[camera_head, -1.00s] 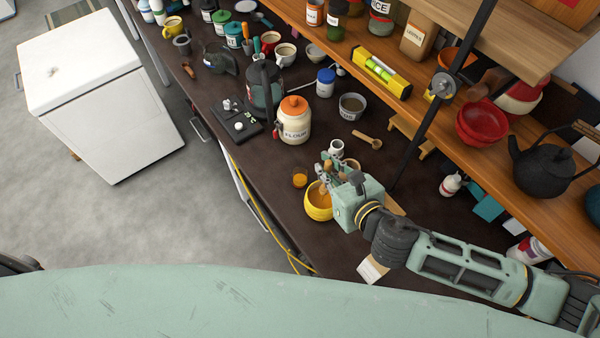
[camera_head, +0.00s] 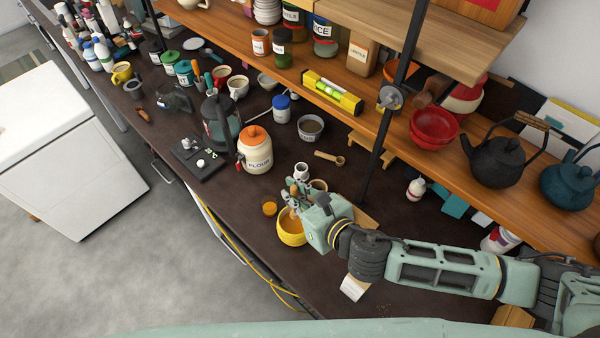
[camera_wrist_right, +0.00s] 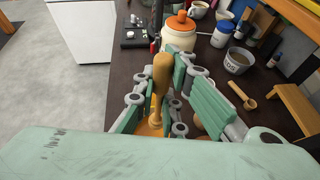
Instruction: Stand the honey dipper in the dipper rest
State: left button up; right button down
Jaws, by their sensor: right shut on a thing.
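The wooden honey dipper (camera_wrist_right: 161,76) stands roughly upright between the fingers of my right gripper (camera_wrist_right: 160,100), which is shut on it. In the head view the right gripper (camera_head: 299,200) is at the yellow bowl (camera_head: 291,236), which holds amber honey. The dipper's lower end is over or in the bowl; the fingers hide which. A small white cup (camera_head: 301,172) stands just behind the gripper, with a brownish round vessel (camera_head: 318,185) beside it. I cannot tell for sure which is the dipper rest. My left gripper is not in view.
A small orange glass (camera_head: 269,209) stands left of the bowl. A wooden scoop (camera_head: 329,157), a grey bowl (camera_head: 310,128) and a flour jar (camera_head: 255,152) are behind. A dark shelf post (camera_head: 384,130) rises right of them. A paper tag (camera_head: 354,287) lies in front.

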dwell(0.3)
jog(key=w+d+r+m+h+b, duration=0.1)
jog(key=w+d+r, duration=0.1)
jog(key=w, duration=1.8)
notch_tip(320, 180, down, 10)
jog(key=b, duration=0.9)
jog(key=shift+d+t, duration=0.2)
jog(key=shift+t, duration=0.2)
jog(key=c, duration=1.7)
grip_release()
jog(key=v, duration=1.2)
jog(key=shift+s+a, duration=0.15)
